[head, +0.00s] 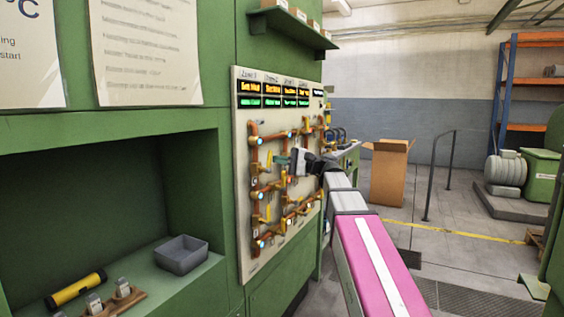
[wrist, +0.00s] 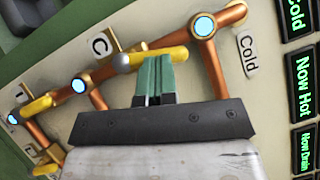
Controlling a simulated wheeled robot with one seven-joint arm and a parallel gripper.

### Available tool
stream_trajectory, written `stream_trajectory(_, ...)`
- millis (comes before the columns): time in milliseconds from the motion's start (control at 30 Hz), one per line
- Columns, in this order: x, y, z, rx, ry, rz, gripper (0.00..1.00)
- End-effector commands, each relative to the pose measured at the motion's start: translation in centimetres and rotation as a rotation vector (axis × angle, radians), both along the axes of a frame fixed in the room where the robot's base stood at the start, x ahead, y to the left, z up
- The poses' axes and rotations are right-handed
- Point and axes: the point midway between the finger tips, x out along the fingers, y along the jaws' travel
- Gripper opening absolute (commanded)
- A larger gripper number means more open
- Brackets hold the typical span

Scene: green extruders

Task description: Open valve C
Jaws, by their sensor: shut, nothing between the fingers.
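In the wrist view, the label C (wrist: 101,43) is on the panel, upper left of my gripper (wrist: 155,58). Just beside the label is valve C, with a grey knob and a yellow handle (wrist: 178,53). The handle lies roughly along the copper pipe between two blue-lit joints. My gripper's green fingers are shut with nothing between them. Their tips are at the middle of the yellow handle and overlap it in the picture; I cannot tell whether they touch it. In the head view, my gripper (head: 282,160) is in front of the pipe panel (head: 248,205).
Other yellow handles and copper pipes crowd the panel, such as the yellow handle (wrist: 38,107) at left. A Cold label (wrist: 248,52) and lit displays (wrist: 301,75) are at right. A grey bin (head: 181,254) stands on the green shelf. A cardboard box (head: 388,175) stands behind my arm.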

Motion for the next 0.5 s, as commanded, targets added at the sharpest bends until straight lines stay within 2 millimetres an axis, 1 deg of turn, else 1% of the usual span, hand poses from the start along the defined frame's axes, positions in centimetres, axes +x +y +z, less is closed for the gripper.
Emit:
stream_trajectory(167,0.0,0.0,0.0,0.000,0.000,0.000,0.00)
stream_trajectory(267,-0.3,0.7,0.2,-0.001,-0.001,0.001,0.00)
stream_trajectory(300,-0.5,1.1,0.4,-0.006,-0.012,0.002,0.00)
stream_trajectory(400,-0.6,1.3,0.6,-0.042,-0.076,-0.001,0.00)
stream_trajectory(500,-1.1,1.5,0.7,-0.049,-0.087,0.000,0.00)
